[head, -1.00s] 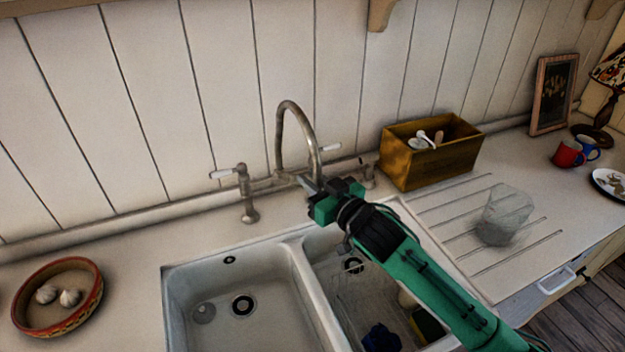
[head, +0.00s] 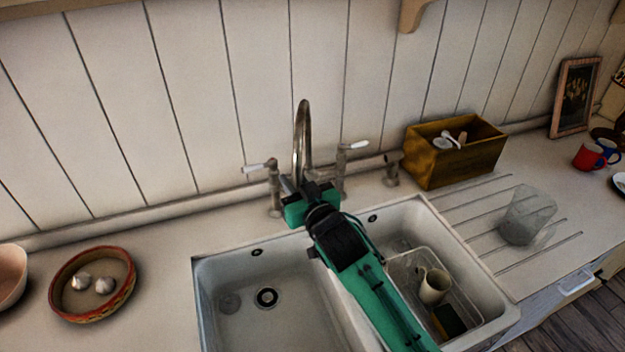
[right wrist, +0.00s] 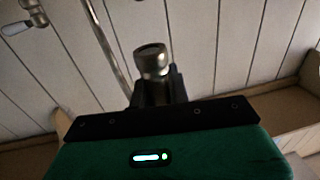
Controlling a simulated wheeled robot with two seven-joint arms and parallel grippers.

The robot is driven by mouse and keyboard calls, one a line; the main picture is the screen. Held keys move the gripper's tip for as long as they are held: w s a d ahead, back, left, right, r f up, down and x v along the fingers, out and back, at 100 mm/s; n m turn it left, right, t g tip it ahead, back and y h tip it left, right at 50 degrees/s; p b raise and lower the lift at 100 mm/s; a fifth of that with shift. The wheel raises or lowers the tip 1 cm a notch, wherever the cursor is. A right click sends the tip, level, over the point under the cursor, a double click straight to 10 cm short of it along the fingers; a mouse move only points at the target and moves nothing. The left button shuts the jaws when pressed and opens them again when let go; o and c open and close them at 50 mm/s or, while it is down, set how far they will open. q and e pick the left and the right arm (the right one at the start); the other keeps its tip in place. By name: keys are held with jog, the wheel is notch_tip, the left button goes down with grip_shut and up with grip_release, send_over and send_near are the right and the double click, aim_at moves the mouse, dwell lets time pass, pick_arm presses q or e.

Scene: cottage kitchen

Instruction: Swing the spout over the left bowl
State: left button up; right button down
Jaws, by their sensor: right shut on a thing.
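The metal spout (head: 302,125) arches up from the bridge tap behind the double sink. In the head view it looks narrow, its end pointing forward near the line between the bowls. My right gripper (head: 299,184) is shut on the spout's lower end; in the right wrist view the round end (right wrist: 151,58) sits between the dark fingers (right wrist: 153,88). The right bowl (head: 405,222) lies to the right. My arm hides most of the divider. My left gripper is out of view.
White-handled taps (head: 262,168) flank the spout. A wooden box (head: 455,160) and a glass (head: 527,215) stand right, a garlic dish (head: 118,300) left. The wall is close behind.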

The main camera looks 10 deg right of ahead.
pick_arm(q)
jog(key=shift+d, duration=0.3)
pick_arm(e)
jog(key=a, duration=0.1)
jog(key=w+a, duration=0.1)
jog(key=a, duration=0.1)
jog(key=w+a, duration=0.1)
jog(key=shift+a+r, duration=0.1)
jog(key=shift+a, duration=0.1)
jog(key=c, duration=1.4)
grip_release()
jog(key=shift+w, duration=0.1)
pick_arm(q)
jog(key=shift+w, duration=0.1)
pick_arm(e)
jog(key=shift+o, duration=0.3)
